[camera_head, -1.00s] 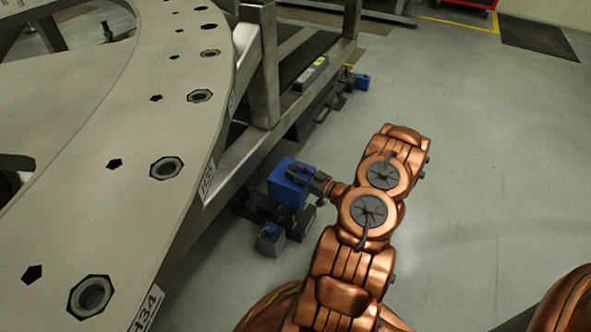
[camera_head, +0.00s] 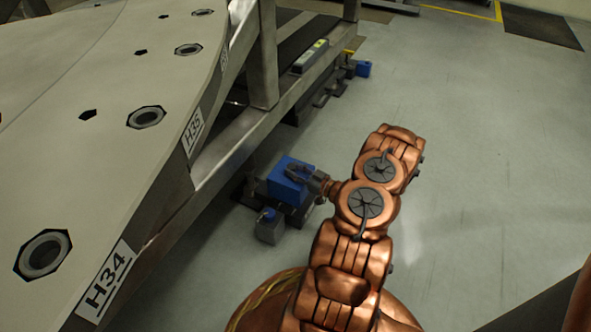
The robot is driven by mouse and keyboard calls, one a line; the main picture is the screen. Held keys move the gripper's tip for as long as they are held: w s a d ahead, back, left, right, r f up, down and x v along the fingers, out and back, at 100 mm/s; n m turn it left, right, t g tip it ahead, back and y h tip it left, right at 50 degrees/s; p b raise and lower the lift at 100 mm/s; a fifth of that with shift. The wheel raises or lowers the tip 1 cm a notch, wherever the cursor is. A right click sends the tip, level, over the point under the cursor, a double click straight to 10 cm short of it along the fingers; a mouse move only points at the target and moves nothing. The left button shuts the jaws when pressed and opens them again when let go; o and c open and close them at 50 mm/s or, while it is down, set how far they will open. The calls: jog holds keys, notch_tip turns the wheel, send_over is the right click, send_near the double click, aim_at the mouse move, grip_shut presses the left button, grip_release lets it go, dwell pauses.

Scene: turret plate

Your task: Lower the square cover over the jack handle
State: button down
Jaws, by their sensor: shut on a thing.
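The square cover (camera_head: 287,180) is a blue box-shaped piece near the foot of the metal frame, left of my copper-coloured arm. My gripper (camera_head: 297,174) is shut on its upper right part. A dark jack base (camera_head: 294,214) shows just below the cover, close to the floor. The jack handle is not visible; the cover and gripper block the view of that spot. I cannot tell whether the cover touches the jack.
A small grey block with a blue top (camera_head: 269,227) stands beside the jack. The large turret plate (camera_head: 95,150) with labelled holes overhangs on the left, above a metal frame (camera_head: 262,60). Another blue piece (camera_head: 362,68) sits farther back. The floor to the right is clear.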

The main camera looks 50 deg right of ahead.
jog(key=shift+f+p, duration=0.45)
jog(key=shift+f, duration=2.1)
jog(key=shift+s+f+p, duration=0.1)
jog(key=shift+s+p, duration=0.1)
jog(key=shift+p, duration=0.4)
jog(key=c, duration=0.7)
grip_release()
jog(key=s, duration=0.4)
jog(key=s+d, duration=0.1)
jog(key=s, duration=0.7)
jog(key=shift+d, duration=0.35)
